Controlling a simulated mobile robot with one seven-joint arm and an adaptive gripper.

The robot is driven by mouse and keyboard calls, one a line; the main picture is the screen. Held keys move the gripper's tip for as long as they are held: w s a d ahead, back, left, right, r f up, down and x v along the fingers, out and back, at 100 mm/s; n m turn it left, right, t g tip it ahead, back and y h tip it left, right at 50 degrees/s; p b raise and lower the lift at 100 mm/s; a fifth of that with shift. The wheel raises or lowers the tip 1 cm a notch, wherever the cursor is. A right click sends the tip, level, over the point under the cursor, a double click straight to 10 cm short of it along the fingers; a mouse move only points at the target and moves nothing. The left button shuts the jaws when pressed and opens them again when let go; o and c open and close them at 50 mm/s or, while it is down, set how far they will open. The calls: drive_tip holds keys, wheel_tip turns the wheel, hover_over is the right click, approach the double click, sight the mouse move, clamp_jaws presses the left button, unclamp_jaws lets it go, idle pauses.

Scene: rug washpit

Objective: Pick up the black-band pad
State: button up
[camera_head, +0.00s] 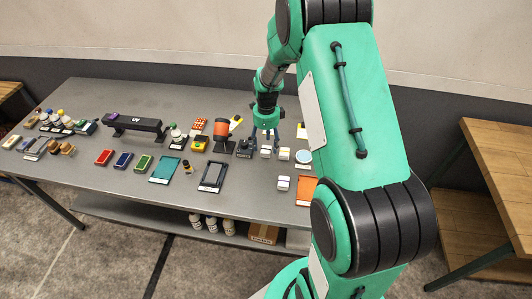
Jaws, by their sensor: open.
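My gripper (265,136) points down over the right part of the grey table, with its dark fingers apart and nothing seen between them. Small white blocks sit just below and beside it: one near the fingertips (266,152), one to the right (284,153) and one nearer the front (284,183). A dark object (244,148) lies just left of the fingers. No black band can be made out at this size, so I cannot tell which thing is the black-band pad. Red (104,157), blue (123,160) and green (143,163) pads lie further left.
A black frame (213,177) and a teal sheet (165,169) lie at the table's front. A black UV lamp (135,125), an orange-red cylinder (221,130) and a round pale dish (304,156) stand around. My arm hides the table's right end. A wooden table (505,150) stands right.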

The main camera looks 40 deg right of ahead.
sight(266, 149)
drive_tip(key=shift+f, duration=1.6)
drive_tip(key=c, duration=1)
